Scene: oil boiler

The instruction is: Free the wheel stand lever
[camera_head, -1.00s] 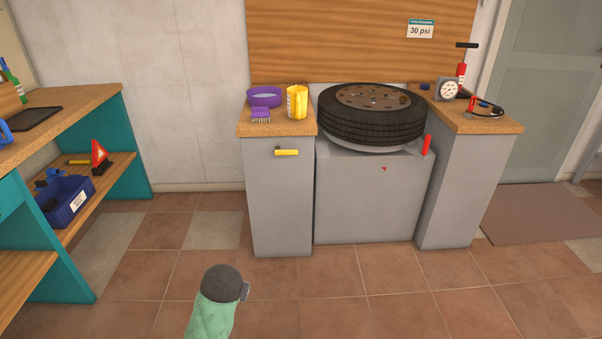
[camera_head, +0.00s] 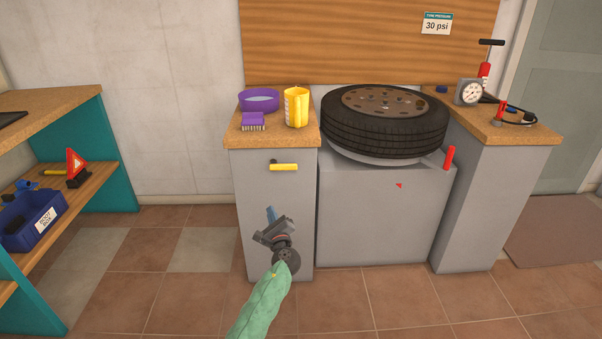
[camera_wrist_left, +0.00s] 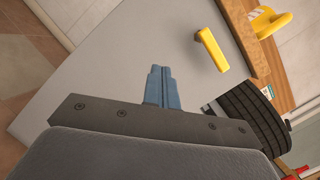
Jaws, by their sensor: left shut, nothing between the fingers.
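The wheel stand (camera_head: 385,215) is a grey block with a black tyre (camera_head: 385,130) lying flat on top. Its red lever (camera_head: 449,157) stands upright, slightly tilted, at the top right edge of the block. A small red triangle (camera_head: 398,186) marks the stand's front. My left gripper (camera_head: 271,214) is in front of the left grey cabinet, below its yellow handle (camera_head: 284,167) and well left of the red lever. Its blue fingers (camera_wrist_left: 160,85) are shut together and empty in the wrist view, where the yellow handle (camera_wrist_left: 212,50) is apart from them. My right gripper is out of view.
A yellow mug (camera_head: 297,107), purple bowl (camera_head: 259,100) and purple brush (camera_head: 253,122) stand on the left cabinet top. A pressure gauge (camera_head: 469,93) and red pump (camera_head: 485,72) are on the right counter. A shelf with a blue bin (camera_head: 30,222) is at left. The floor ahead is clear.

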